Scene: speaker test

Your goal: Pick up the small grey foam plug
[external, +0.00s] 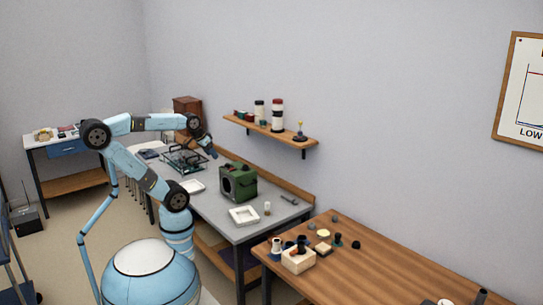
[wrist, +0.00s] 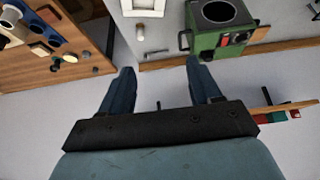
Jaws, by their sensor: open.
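I cannot pick out the small grey foam plug for certain. Two small greyish lumps, one (external: 334,218) farther back and one (external: 310,226) at the left, lie on the wooden table (external: 400,260) in the external view; either may be it, but they are too small to tell. My gripper (external: 209,147) is up over the grey bench, well away from the wooden table. In the wrist view my gripper (wrist: 162,78) has its two dark blue fingers wide apart, with nothing between them.
The grey bench holds a green box-shaped device (external: 238,182), a white square tray (external: 244,215), a small pale cylinder (external: 267,208) and a wire-framed rack (external: 184,159). A wall shelf (external: 270,131) with jars juts out nearby. A wooden block (external: 298,261) with dark pegs stands on the wooden table.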

